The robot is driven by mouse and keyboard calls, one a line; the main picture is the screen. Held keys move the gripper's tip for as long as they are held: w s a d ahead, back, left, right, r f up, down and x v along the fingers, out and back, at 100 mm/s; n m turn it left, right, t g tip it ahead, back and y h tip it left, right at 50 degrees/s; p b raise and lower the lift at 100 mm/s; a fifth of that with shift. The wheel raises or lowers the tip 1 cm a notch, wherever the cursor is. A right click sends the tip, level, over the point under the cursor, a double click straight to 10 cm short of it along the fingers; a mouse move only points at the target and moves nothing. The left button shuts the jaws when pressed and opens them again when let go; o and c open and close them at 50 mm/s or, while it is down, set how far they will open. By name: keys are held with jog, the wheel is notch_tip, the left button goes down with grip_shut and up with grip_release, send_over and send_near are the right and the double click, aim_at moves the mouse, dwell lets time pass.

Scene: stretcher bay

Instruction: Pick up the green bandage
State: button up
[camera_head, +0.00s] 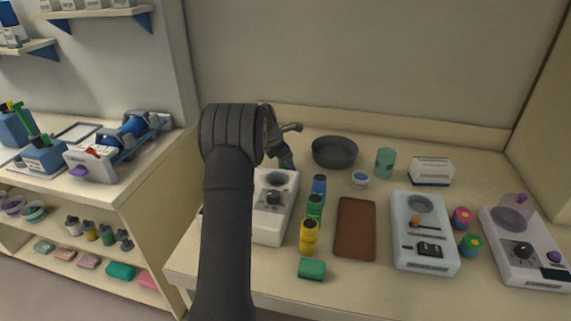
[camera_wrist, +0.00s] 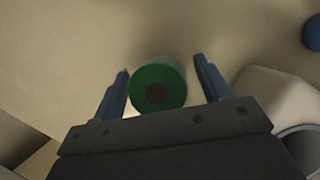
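In the wrist view a round green roll with a brown centre (camera_wrist: 158,86), which looks like the green bandage, shows end-on between the two blue fingers of my gripper (camera_wrist: 161,68). The fingers are open, with a gap on each side of the roll. I cannot tell how far the fingertips are above or beside it. In the head view my arm hides much of this spot; a dark green patch (camera_head: 286,160) shows by my gripper, behind the white device. Another green roll (camera_head: 312,269) lies at the table's front edge.
A white device (camera_head: 267,222) stands close in front of my gripper. A dark bowl (camera_head: 335,152), a teal cup (camera_head: 385,162) and a white box (camera_head: 431,171) stand further right.

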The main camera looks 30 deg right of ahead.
jog(key=c, duration=1)
jog(key=shift+c, duration=0.2)
